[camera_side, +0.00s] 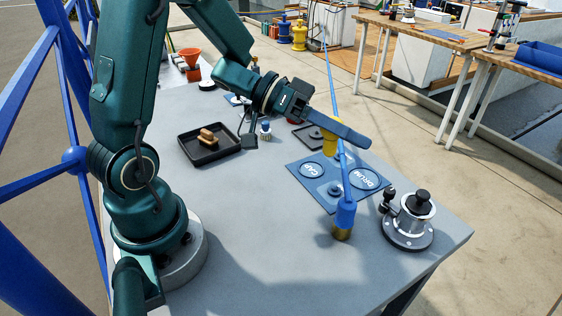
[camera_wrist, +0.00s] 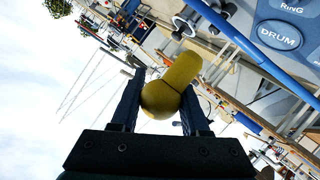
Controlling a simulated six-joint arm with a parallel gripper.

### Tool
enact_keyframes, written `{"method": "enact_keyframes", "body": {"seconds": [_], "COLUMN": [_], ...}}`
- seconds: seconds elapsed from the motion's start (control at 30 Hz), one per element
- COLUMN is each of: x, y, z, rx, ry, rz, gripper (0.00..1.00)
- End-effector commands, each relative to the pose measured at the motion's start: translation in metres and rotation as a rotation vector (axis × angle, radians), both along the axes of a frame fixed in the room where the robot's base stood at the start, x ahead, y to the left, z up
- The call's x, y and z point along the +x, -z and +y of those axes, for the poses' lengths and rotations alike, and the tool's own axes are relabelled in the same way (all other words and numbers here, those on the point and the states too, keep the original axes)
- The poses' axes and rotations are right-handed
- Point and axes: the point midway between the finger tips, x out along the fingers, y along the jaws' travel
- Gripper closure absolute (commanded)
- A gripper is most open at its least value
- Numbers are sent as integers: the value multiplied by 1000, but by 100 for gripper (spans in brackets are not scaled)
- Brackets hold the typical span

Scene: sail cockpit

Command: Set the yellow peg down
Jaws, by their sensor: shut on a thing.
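The yellow peg (camera_side: 329,137) is held by my gripper (camera_side: 345,132) above the table, and part of it is hidden behind the blue fingers. In the wrist view the yellow peg (camera_wrist: 181,75) sits between the two fingers, with its rounded end toward the camera and its length running up and right. My gripper (camera_wrist: 163,92) is shut on it. In the side view the peg appears over the back part of a blue mat (camera_side: 310,185) printed with CAP and DRUM circles. I cannot tell its exact height above the mat.
A silver and black winch (camera_side: 408,222) stands right of the mat. A blue fitting with a brass base (camera_side: 344,217) stands in front, with a blue line rising past my gripper. A black tray (camera_side: 190,153) holds a brown-handled item. The table's near left is clear.

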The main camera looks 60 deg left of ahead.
Motion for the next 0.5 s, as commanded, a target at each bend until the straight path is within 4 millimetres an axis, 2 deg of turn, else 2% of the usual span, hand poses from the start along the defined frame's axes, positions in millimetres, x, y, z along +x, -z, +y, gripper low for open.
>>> {"method": "enact_keyframes", "body": {"seconds": [0.03,0.1,0.2,0.3,0.5], "x": [21,47,75,96,111], "y": [-12,-22,-33,-38,-37], "z": [7,23,48,78,118], "rx": [4,1,-3,-5,0], "ry": [-104,-257,-461,-658,-898], "rz": [-13,-10,-4,1,7], "gripper": [100,100,100,100,100]}}
